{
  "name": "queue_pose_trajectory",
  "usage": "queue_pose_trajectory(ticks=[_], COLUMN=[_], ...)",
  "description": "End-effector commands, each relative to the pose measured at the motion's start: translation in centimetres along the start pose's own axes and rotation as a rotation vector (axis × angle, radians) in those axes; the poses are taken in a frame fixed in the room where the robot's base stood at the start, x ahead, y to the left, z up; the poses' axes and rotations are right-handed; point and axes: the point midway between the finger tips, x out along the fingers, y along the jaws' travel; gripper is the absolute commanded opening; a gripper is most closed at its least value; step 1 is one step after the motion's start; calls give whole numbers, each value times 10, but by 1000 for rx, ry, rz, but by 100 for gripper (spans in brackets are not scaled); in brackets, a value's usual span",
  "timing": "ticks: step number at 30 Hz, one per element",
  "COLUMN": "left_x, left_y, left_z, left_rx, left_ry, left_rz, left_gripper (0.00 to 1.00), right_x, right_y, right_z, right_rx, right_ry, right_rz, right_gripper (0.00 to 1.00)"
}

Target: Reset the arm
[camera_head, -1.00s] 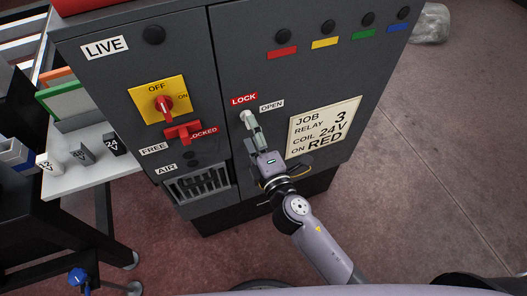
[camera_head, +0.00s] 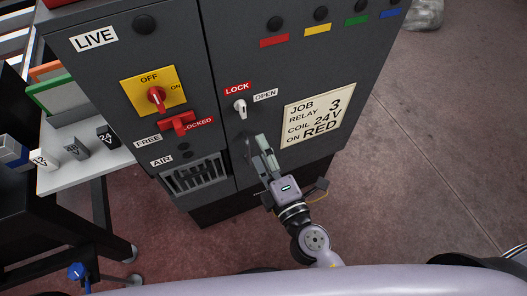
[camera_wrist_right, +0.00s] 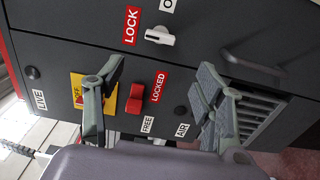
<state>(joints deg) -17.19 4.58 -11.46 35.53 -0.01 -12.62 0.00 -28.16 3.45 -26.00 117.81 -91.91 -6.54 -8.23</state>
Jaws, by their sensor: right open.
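My right gripper (camera_head: 259,156) is open and empty in front of the dark grey cabinet (camera_head: 212,120), below the white lock knob (camera_head: 240,107) and apart from it. In the right wrist view its two fingers (camera_wrist_right: 158,100) are spread wide with nothing between them. The same knob (camera_wrist_right: 160,36) shows beyond them, beside the LOCK label. The red rotary switch (camera_head: 156,98) on its yellow plate and the red latch (camera_head: 180,123) beside the LOCKED label are to the left. My left gripper is not in view.
A side table (camera_head: 75,181) at the left holds several small relay blocks marked 12V, 24V and similar. A job card (camera_head: 318,115) is on the cabinet door. A vent grille (camera_head: 195,174) is low on the cabinet. The floor at the right is mostly clear.

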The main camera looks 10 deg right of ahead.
Motion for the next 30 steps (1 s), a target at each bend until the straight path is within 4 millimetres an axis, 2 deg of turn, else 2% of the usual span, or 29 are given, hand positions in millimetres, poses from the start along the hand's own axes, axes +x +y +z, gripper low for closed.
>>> queue_pose_trajectory(ticks=[10, 11, 14, 17, 19, 21, 23, 24, 26, 27, 29, 30], left_x=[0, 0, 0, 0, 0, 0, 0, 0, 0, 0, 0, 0], left_y=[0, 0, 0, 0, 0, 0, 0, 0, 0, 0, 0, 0], left_z=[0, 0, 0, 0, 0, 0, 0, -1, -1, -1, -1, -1], left_rx=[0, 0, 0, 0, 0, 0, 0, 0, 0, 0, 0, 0], left_ry=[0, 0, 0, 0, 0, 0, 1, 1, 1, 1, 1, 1], left_rz=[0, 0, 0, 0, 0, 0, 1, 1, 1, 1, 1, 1], left_gripper=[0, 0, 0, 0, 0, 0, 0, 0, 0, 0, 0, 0], right_x=[0, 0, 1, -3, -12, -26, -42, -55, -77, -93, -121, -142], right_y=[-3, -7, -37, -95, -147, -199, -242, -270, -310, -335, -371, -394], right_z=[0, 0, 2, 7, 13, 20, 27, 32, 40, 45, 52, 57], right_rx=[5, 11, 61, 166, 263, 365, 452, 510, 597, 655, 743, 802], right_ry=[0, -1, -5, -26, -58, -103, -152, -191, -257, -306, -388, -448], right_rz=[-5, -13, -72, -185, -288, -392, -478, -535, -617, -670, -747, -795], right_gripper=[63, 63, 63, 63, 63, 63, 63, 63, 63, 63, 63, 63])
